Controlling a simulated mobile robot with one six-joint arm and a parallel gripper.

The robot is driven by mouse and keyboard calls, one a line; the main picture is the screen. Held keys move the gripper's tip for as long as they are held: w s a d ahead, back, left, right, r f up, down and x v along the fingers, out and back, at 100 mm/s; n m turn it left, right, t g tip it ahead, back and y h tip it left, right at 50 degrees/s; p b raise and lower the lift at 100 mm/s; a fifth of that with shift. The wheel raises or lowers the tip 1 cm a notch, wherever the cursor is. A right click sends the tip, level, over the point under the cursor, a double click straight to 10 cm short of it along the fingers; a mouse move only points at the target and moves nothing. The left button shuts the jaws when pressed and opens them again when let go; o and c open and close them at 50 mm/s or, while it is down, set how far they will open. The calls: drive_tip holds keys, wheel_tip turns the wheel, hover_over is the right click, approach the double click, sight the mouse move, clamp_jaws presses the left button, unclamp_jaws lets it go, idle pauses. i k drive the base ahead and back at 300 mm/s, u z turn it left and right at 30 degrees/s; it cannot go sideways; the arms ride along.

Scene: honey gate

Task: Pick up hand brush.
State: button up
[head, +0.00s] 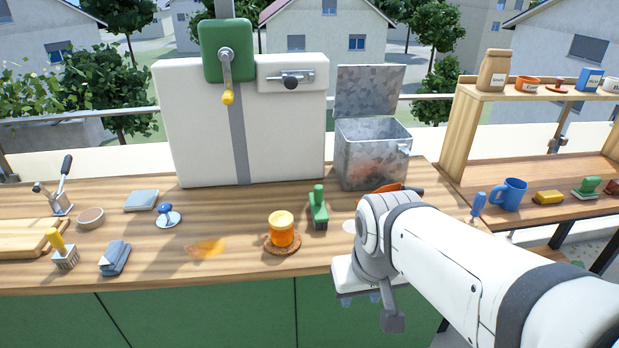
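No item is plainly a hand brush, and I cannot tell which one it is. A green item with an upright handle and a dark underside (318,208) stands on the wooden counter, right of the honey jar. A yellow-handled item with a grey ridged block (63,251) stands at the counter's left. Another green item with a dark base (586,187) is on the right shelf unit. My gripper (374,298) hangs past the counter's front edge, below and right of the first green item and apart from it. Its fingers are small and mostly hidden.
The honey jar (281,229) stands on a round coaster near the front. A metal bin (372,155) with a raised lid stands behind. An orange item (392,188) is partly hidden behind my arm. A blue mug (509,194) is on the right unit. Bare counter (215,215) lies left of the jar.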

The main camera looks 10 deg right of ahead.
sight(320, 218)
drive_tip(key=i, duration=1)
drive_tip(key=z, duration=0.05)
